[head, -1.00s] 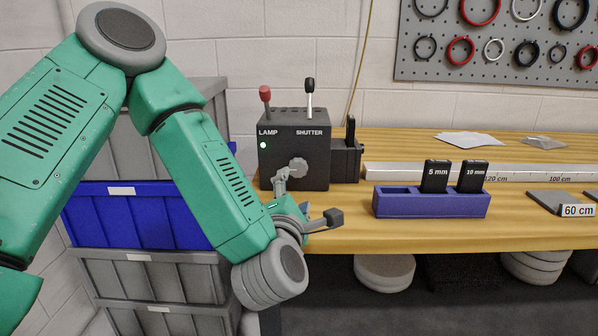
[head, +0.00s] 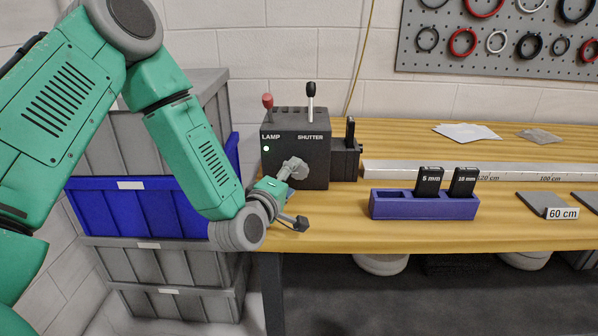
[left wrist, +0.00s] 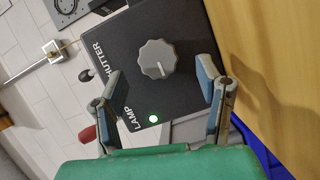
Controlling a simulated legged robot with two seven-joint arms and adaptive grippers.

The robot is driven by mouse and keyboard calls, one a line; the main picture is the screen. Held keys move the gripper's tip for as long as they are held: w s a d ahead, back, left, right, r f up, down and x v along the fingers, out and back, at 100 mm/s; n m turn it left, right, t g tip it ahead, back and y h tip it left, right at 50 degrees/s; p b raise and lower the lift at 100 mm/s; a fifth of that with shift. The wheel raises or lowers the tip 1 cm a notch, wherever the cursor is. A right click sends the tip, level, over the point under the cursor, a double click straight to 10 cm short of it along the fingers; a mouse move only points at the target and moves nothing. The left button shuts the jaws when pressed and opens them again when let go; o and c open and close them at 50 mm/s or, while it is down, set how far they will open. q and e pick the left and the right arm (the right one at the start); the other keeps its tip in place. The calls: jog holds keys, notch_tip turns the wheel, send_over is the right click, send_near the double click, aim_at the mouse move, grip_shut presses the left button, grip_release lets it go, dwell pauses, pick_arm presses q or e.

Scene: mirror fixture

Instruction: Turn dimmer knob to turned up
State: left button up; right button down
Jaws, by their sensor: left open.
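The dark control box carries a grey scalloped dimmer knob (head: 299,167) on its front, below the LAMP and SHUTTER labels. In the left wrist view the knob (left wrist: 157,58) faces me, with a pale pointer line toward the picture's bottom. My left gripper (head: 292,197) is open in front of the box. In the left wrist view its two fingers (left wrist: 158,78) show on either side of the knob, with gaps on both sides. One finger partly covers the knob in the head view. My right gripper is not in view.
A red lever (head: 267,101) and a black-tipped lever (head: 311,90) stand on the box, and a green light (head: 266,149) glows. A purple holder (head: 424,208) with two black slides sits to the right on the wooden bench (head: 400,238). Stacked crates (head: 135,210) stand left.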

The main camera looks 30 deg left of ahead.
aim_at(296, 175)
pick_arm(q)
jog(key=shift+w+a+f, duration=0.1)
jog(key=shift+w+a, duration=0.1)
jog(key=shift+w, duration=0.85)
jog(key=shift+w+a+f, duration=0.1)
jog(key=shift+w+a, duration=0.1)
jog(key=shift+w, duration=0.85)
jog(key=c, duration=1.2)
jog(key=shift+f+n+b, duration=0.25)
jog(key=shift+n+b, duration=0.05)
jog(key=shift+b, duration=0.3)
jog(key=shift+n+b, duration=0.35)
jog(key=shift+n, duration=0.05)
jog(key=shift+s+r, duration=0.1)
jog(key=o, duration=1.2)
jog(key=shift+r, duration=0.1)
